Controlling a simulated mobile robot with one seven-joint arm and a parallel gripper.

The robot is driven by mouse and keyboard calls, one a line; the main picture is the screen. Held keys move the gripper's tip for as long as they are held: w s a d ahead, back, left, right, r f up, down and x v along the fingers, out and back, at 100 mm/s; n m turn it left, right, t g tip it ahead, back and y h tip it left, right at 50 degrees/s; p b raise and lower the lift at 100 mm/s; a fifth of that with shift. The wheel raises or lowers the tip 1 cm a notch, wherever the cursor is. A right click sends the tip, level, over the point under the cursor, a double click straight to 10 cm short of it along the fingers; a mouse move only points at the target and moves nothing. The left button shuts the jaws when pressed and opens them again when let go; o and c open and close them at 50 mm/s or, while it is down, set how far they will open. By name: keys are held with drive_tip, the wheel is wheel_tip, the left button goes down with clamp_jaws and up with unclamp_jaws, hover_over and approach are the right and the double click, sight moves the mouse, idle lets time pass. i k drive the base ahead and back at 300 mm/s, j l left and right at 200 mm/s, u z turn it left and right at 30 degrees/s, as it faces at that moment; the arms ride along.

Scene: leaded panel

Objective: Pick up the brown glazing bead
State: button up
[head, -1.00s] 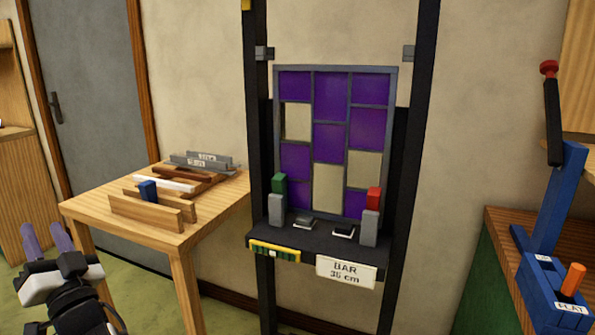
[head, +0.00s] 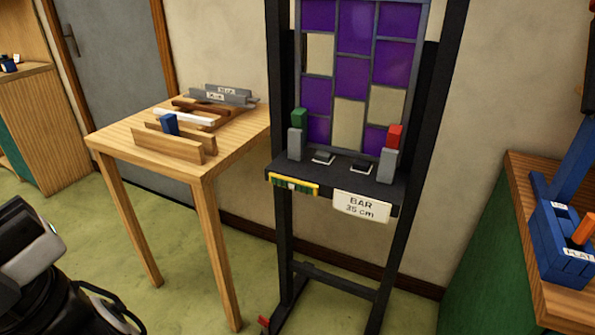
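Dark brown strips (head: 203,107) lie near the back of the small wooden table, among other strips; the brown glazing bead appears to be one of them. A white strip (head: 184,117) lies just in front of them, and grey bars (head: 222,96) with small labels lie behind. Which brown piece is the bead is too small to tell. Part of my arm shows at the lower left edge, well apart from the table. My gripper's fingers are outside the picture.
A black stand with a purple and cream leaded panel (head: 351,77) is to the right. A green-sided bench (head: 480,240) stands far right.

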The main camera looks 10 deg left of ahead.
sight(214, 110)
drive_tip(key=i+l+u, duration=0.1)
drive_tip(key=u, duration=0.3)
drive_tip(key=l+u, duration=0.45)
drive_tip(key=j, duration=0.1)
